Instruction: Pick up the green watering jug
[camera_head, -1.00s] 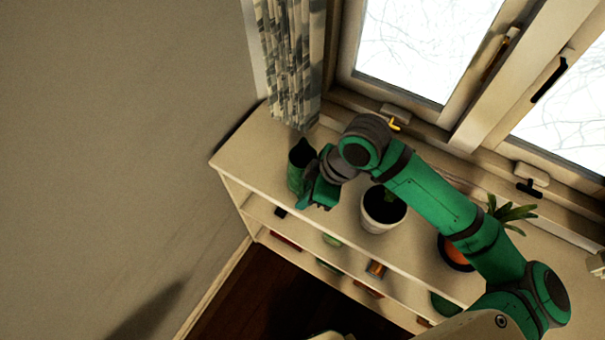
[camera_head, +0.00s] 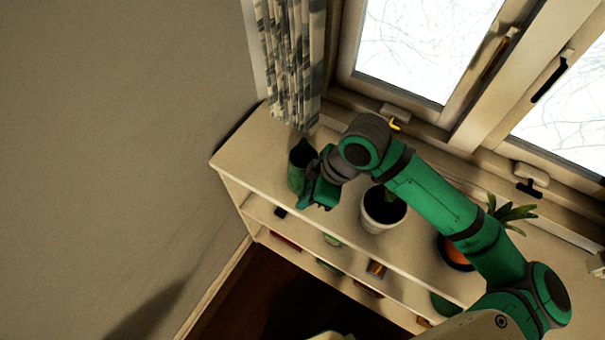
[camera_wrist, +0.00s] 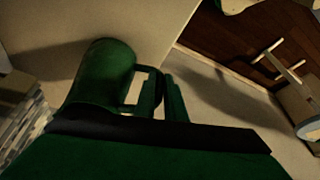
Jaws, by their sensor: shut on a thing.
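The green watering jug (camera_head: 297,166) stands upright near the left end of the white shelf top, below the curtain. In the wrist view the jug (camera_wrist: 102,75) is at the left, with its dark handle (camera_wrist: 152,88) on its right side. My gripper (camera_head: 306,190) is beside the jug, on its right in the head view. In the wrist view my gripper (camera_wrist: 158,95) is shut on the jug's handle. The exact finger contact is partly hidden by the gripper body. I cannot tell whether the jug's base is clear of the shelf.
A white pot (camera_head: 381,215) stands right of my gripper under my arm. An orange pot (camera_head: 452,253) with a plant stands farther right. The patterned curtain (camera_head: 292,65) hangs close behind the jug. The shelf's left end (camera_head: 228,155) is bare. Window handles jut out behind.

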